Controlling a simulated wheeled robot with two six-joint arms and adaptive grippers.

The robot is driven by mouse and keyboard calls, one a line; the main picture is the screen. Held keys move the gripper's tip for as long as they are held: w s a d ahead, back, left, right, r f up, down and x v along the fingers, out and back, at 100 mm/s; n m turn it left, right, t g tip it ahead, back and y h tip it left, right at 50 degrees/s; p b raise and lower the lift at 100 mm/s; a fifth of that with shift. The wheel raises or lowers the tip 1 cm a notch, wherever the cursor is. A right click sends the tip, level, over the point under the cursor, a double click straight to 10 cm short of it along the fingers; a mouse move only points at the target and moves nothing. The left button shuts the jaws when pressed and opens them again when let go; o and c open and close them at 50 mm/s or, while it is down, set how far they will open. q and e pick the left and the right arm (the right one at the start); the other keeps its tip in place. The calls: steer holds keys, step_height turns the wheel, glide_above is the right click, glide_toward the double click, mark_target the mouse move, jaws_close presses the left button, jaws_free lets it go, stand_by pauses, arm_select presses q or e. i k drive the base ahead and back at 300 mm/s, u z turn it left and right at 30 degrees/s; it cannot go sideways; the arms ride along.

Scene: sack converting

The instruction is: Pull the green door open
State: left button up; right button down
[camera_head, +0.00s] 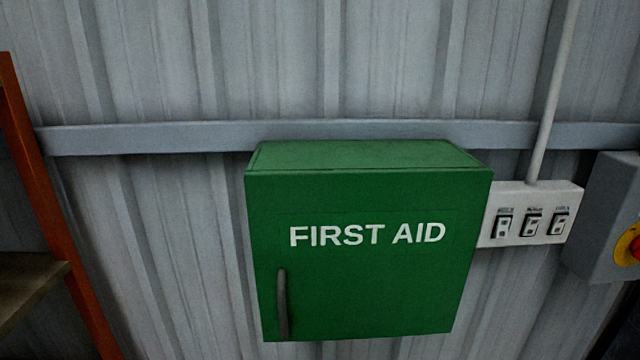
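The green door (368,285) is the front of a green first aid cabinet (365,154) fixed to the wall in the middle of the head view. It carries white "FIRST AID" lettering. The door looks shut, flush with the cabinet body. A dark vertical bar handle (283,304) sits at the lower left of the door. Neither of my grippers shows in the head view, and nothing touches the handle.
A white switch panel (531,214) with several switches and a conduit (553,95) is right of the cabinet. A grey box (605,218) with a red and yellow button is further right. An orange upright (50,200) with a shelf (30,285) stands at left. Corrugated wall (170,240) lies behind.

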mark_target(374, 253)
steer(key=u, duration=1.85)
steer(key=k, duration=1.3)
steer(key=z, duration=1.9)
steer(key=i, duration=0.5)
steer(key=u, duration=0.05)
